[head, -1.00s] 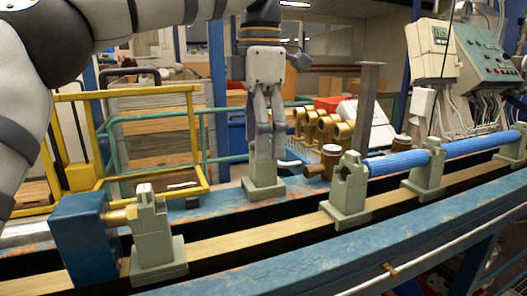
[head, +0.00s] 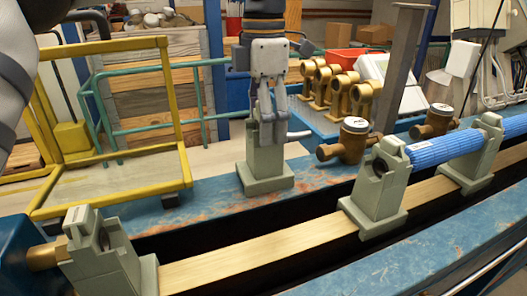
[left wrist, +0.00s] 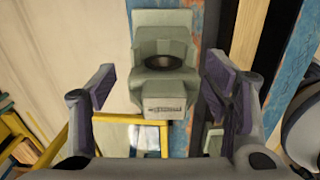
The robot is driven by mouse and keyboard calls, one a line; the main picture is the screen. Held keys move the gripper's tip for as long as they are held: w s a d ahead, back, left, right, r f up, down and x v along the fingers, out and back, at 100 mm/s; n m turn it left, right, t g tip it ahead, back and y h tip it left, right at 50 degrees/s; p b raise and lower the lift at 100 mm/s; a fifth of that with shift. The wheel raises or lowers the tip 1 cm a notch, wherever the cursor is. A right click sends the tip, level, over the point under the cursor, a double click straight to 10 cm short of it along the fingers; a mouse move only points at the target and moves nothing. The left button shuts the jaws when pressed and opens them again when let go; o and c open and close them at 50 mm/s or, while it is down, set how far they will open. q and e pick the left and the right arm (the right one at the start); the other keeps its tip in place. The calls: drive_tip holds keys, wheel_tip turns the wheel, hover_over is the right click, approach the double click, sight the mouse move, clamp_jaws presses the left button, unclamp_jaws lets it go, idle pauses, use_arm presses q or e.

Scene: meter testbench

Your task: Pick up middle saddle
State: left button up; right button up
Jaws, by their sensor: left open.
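The middle saddle (head: 264,172) is a grey-green block on a square foot, standing upright on the blue bench behind the wooden rail. My left gripper (head: 268,118) points down at its top, and its fingers cover part of the saddle's upper end. In the left wrist view the saddle (left wrist: 163,45) shows its round dark recess and a small label block, between the gripper's (left wrist: 160,88) two spread fingers. Gaps show on both sides there. Another saddle (head: 98,252) stands on the rail at front left, and another (head: 377,188) at right. My right gripper is not in view.
A blue cylinder (head: 450,146) runs from the right saddle to the right. A brass valve with a white cap (head: 347,143) and several brass fittings (head: 346,92) stand behind. A yellow frame (head: 112,192) is at left. The wooden rail (head: 255,252) between the saddles is bare.

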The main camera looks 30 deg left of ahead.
use_arm(q)
wheel_tip(320, 180, down, 4)
drive_tip(key=shift+s+d+f, duration=0.1)
drive_tip(key=shift+s+f, duration=0.05)
drive_tip(key=shift+f, duration=0.05)
clamp_jaws()
drive_tip(key=shift+r, duration=0.1)
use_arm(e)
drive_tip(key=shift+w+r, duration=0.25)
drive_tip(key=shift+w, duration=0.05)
